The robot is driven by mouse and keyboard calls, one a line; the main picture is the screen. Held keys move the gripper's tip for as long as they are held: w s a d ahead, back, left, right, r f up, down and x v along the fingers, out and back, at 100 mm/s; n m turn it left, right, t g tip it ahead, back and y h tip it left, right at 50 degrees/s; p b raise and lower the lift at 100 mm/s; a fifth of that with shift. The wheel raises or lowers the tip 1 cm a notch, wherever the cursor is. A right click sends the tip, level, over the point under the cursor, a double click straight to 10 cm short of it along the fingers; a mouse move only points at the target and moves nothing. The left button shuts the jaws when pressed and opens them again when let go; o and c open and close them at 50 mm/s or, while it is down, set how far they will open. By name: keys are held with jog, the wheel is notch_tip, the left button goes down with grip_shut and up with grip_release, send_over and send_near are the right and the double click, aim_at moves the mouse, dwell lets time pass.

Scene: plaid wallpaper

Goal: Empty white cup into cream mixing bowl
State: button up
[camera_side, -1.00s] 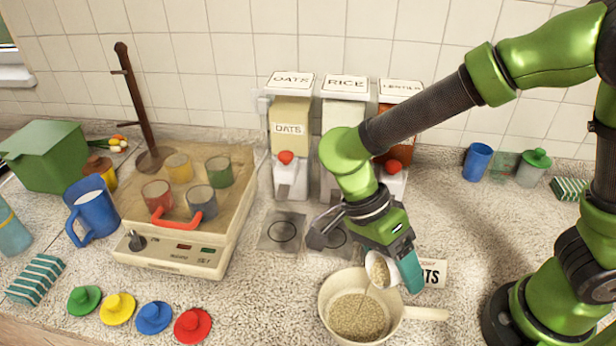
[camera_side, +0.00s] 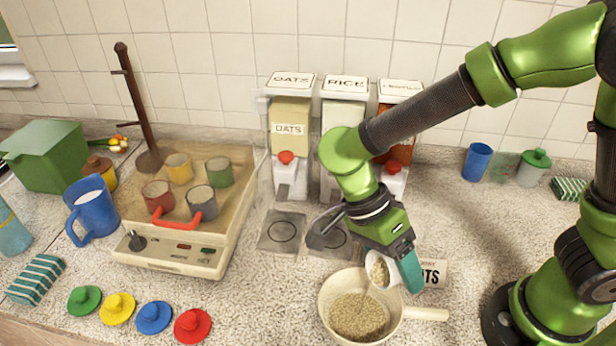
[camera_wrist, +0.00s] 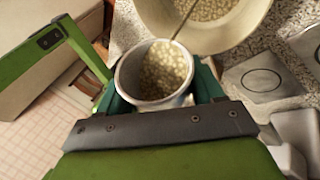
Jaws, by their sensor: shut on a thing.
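The white cup (camera_side: 378,284) is held in my gripper (camera_side: 392,264) above the cream mixing bowl (camera_side: 325,312). The cup is tilted, its mouth facing toward the bowl. In the wrist view the cup (camera_wrist: 124,82) sits between the two teal fingers and still has pale grains inside. The bowl (camera_wrist: 195,48) shows at the top of that view, with similar grains in it. A thin dark line runs from near the cup's rim into the bowl; I cannot tell if it is falling grain. The bowl's handle points right in the side view.
Dispensers marked oats (camera_side: 290,128) and rice (camera_side: 343,95) stand behind. A tray device with several mugs (camera_side: 180,262) is at left. Coloured lids (camera_side: 193,326) lie in front. The counter right of the bowl's handle is clear.

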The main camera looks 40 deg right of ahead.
jog(key=shift+s+d+f+y, duration=0.15)
jog(key=shift+d+y, duration=0.35)
jog(key=shift+d, duration=0.2)
jog(key=shift+d+n+y, duration=0.3)
jog(key=shift+y, duration=0.4)
jog(key=shift+r+t+y, duration=0.3)
jog(key=shift+r+y, duration=0.05)
jog(key=shift+y, duration=0.05)
jog(key=shift+f+n+y, duration=0.25)
jog(key=shift+f+y, duration=0.1)
jog(key=shift+y, duration=0.5)
jog(key=shift+f+n+y, duration=0.25)
jog(key=shift+f+y, duration=0.05)
jog(key=shift+y, duration=0.55)
jog(key=shift+s+d+r+y, duration=0.1)
jog(key=shift+d+r+y, duration=0.25)
jog(key=shift+y, duration=0.35)
jog(key=shift+s+d+f+n+t+y+p, duration=0.2)
jog(key=shift+d+f+n+y, duration=0.25)
jog(key=shift+d+f+y, duration=0.5)
jog(key=shift+s+d+f+n+y+p, duration=0.1)
jog(key=shift+d+f+n+y+p, duration=0.45)
jog(key=shift+y, duration=0.7)
jog(key=shift+s+d+f+n+t+y+p, duration=0.1)
jog(key=shift+d+f+n+y, duration=0.2)
jog(key=shift+d+f+y, duration=0.65)
jog(key=shift+a, duration=0.2)
